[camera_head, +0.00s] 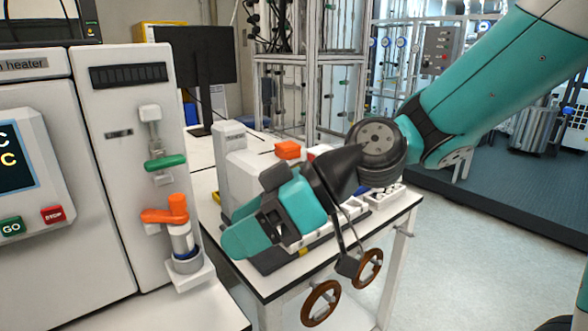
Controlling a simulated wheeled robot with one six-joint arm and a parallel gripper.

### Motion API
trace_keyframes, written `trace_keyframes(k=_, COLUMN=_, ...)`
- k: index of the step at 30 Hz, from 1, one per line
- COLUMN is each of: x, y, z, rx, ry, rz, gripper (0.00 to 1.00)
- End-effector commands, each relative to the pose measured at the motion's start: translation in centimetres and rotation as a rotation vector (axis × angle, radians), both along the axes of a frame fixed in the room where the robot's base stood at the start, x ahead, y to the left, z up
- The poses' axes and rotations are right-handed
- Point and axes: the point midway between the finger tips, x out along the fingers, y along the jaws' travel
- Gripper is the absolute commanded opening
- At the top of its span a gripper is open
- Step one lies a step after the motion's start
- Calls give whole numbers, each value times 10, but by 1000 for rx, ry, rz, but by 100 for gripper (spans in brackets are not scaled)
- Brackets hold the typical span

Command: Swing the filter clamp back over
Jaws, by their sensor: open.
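The filter clamp (163,216) is an orange piece on the front of the white cabinet. Its flat arm points left and a short upright orange knob stands at its right end. Just below it is a clear cylinder with a dark blue base (186,250) on a white bracket; I cannot tell if the clamp covers its top. My gripper (246,238) is the teal and black end of the arm, pointing left and down in front of the side table. It is open, empty, and apart from the clamp, to its right.
A green handle (165,162) sits above the clamp. Green and red buttons are on the panel at left. A white side table (398,210) carries white equipment behind my gripper. Two brown rings (321,303) on dark rods hang below my arm. Floor at right is clear.

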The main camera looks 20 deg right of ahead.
Motion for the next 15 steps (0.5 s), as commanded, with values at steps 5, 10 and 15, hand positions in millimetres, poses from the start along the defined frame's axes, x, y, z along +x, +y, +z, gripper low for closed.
trace_keyframes(k=5, x=-29, y=-3, z=26, rx=-152, ry=134, rz=-1, gripper=57)
trace_keyframes(k=10, x=-51, y=-13, z=40, rx=-288, ry=248, rz=-42, gripper=57)
trace_keyframes(k=15, x=-66, y=-24, z=49, rx=-381, ry=328, rz=-91, gripper=57)
